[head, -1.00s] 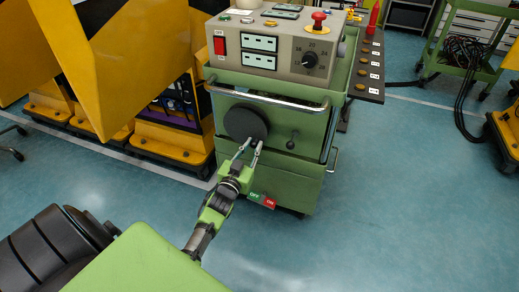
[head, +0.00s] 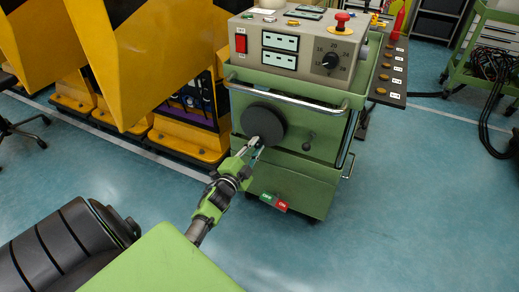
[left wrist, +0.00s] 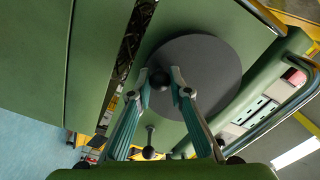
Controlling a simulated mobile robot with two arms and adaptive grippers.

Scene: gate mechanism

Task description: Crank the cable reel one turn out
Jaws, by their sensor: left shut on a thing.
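The cable reel shows as a round dark disc (head: 264,123) on the front of the green cart (head: 300,172). In the left wrist view the same disc (left wrist: 205,62) fills the middle, with a small black ball-shaped crank knob (left wrist: 160,79) near its edge. My left gripper (head: 257,143) reaches up to the lower part of the disc. In the left wrist view its two fingertips (left wrist: 161,74) stand on either side of the knob, shut on it. In the head view the fingers mostly hide the knob. My right gripper is not in view.
A small lever with a ball end (head: 307,146) sits right of the reel. A metal handrail (head: 290,98) crosses above it. The control box (head: 300,47) is on top of the cart. Yellow machines (head: 150,60) stand at left.

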